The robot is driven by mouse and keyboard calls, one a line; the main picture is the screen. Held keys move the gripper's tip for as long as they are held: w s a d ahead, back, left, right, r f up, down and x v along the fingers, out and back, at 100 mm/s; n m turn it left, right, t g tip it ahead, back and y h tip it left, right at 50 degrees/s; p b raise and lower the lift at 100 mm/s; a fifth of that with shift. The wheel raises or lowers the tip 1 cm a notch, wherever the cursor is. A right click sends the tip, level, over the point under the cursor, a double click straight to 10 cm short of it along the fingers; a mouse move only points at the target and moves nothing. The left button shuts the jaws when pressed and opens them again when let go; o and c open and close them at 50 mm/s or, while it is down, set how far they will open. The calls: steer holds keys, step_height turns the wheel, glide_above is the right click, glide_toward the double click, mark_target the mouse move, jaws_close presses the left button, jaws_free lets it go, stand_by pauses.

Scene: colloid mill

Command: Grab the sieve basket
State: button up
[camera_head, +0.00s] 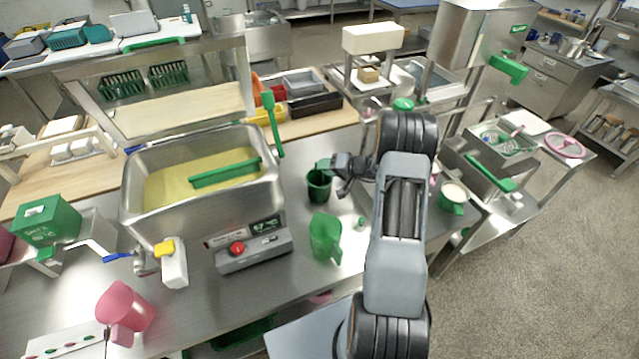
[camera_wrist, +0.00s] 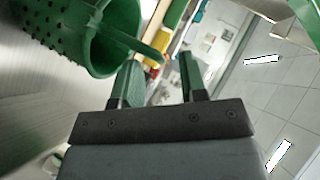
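The sieve basket (camera_head: 319,186) is a small dark green bucket with bumpy, perforated-looking sides, standing on the steel table right of the big steel hopper. In the wrist view the basket (camera_wrist: 62,30) fills the upper left, its open mouth facing right. Its handle (camera_wrist: 137,43) reaches toward the space between my fingertips. My gripper (camera_head: 338,168) is at the basket's upper right in the head view. In the wrist view my gripper (camera_wrist: 160,72) shows two green-padded fingers apart with a clear gap. I cannot tell whether either finger touches the handle.
The steel hopper (camera_head: 205,165) with yellow contents stands left of the basket. A green jug (camera_head: 325,238) stands in front of it, beside a control box (camera_head: 252,245) with a red button. A green cup (camera_head: 452,198) with pale contents is right of my arm.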

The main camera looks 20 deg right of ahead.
steer(key=shift+x, duration=1)
steer(key=shift+c, duration=0.4)
jaws_close()
